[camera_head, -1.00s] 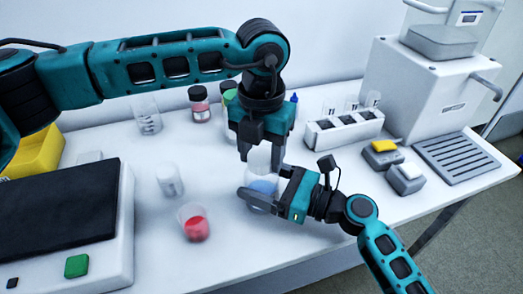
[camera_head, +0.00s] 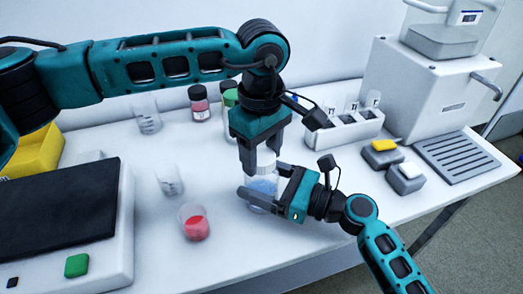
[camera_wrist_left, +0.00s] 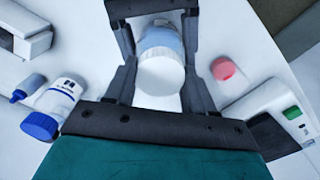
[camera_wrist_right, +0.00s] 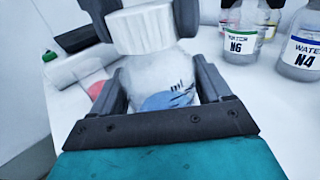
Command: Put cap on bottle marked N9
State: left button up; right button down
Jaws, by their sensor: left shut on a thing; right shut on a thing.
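A white cap (camera_head: 266,162) sits between the fingers of my left gripper (camera_head: 264,158), which points straight down and is shut on it. The cap also shows in the left wrist view (camera_wrist_left: 161,75) and the right wrist view (camera_wrist_right: 140,28). Directly below is a clear bottle (camera_head: 263,187) with blue liquid, upright on the table, and my right gripper (camera_head: 264,184) is shut around its body from the right. In the right wrist view the cap appears on the bottle's mouth (camera_wrist_right: 160,80); whether it is threaded cannot be told. The bottle's N9 mark is not readable.
A beaker of red liquid (camera_head: 195,222) and a clear beaker (camera_head: 169,181) stand left of the bottle. Bottles marked N6 (camera_wrist_right: 240,40) and N4 (camera_wrist_right: 300,45) stand behind. A white rack (camera_head: 345,130) is at the back right. Bare table lies in front.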

pick_arm(q)
jog(key=m, duration=0.5)
jog(key=shift+m, duration=0.4)
jog(key=m, duration=0.5)
jog(key=o, duration=1.2)
jog(key=shift+c, duration=0.2)
jog(key=shift+r, duration=2.25)
